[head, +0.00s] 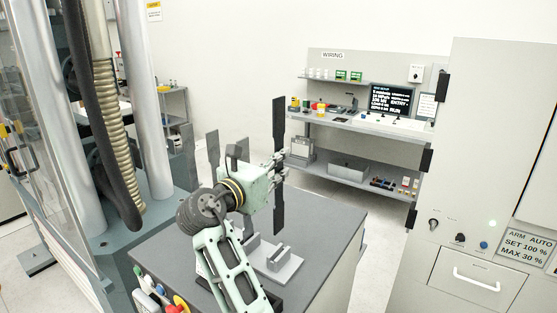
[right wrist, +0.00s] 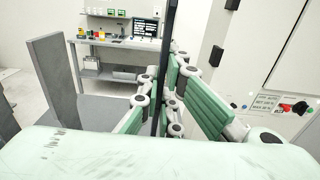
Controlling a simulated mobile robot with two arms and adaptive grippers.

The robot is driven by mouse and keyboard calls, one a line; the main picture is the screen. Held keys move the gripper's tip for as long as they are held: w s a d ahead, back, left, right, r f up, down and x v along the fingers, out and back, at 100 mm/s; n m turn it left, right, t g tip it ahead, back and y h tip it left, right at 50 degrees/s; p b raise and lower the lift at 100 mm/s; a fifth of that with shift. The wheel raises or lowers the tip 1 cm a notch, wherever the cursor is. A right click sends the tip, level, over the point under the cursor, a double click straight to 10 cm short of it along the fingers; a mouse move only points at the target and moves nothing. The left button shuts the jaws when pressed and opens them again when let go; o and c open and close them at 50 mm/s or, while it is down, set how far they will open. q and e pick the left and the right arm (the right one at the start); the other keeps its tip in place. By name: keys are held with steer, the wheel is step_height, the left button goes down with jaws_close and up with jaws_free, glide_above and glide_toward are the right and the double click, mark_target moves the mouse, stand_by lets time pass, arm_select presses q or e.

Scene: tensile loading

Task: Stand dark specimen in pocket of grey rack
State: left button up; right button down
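The dark specimen (head: 279,118) is a tall, thin, near-black strip with wider ends. It hangs upright in my right gripper (head: 280,167), which is shut on its middle. In the right wrist view the dark strip (right wrist: 168,55) stands between the green-padded fingers. Its lower end appears just above or behind a light grey block with short uprights (head: 283,266) on the dark bench top; I cannot tell whether they touch. This block looks like the grey rack, and my right arm hides part of it. My left gripper is out of view.
Several grey strips stand upright behind my right arm, one at the left (head: 213,149); another shows close in the right wrist view (right wrist: 55,80). A testing machine with columns (head: 163,100) stands left, a pale cabinet (head: 480,130) right. The bench top (head: 335,215) is clear at right.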

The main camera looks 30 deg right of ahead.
mark_target(276, 207)
steer(key=shift+s+f, duration=0.1)
steer(key=shift+f, duration=0.45)
steer(key=shift+f+b, duration=0.4)
steer(key=shift+f, duration=0.5)
steer(key=shift+f+b, duration=0.3)
steer(key=shift+f, duration=0.75)
steer(key=shift+f+b, duration=0.35)
steer(key=shift+f, duration=2.75)
steer(key=c, duration=1.9)
jaws_free()
steer(key=shift+o, duration=0.2)
steer(key=shift+f, duration=0.1)
steer(key=shift+f, duration=0.1)
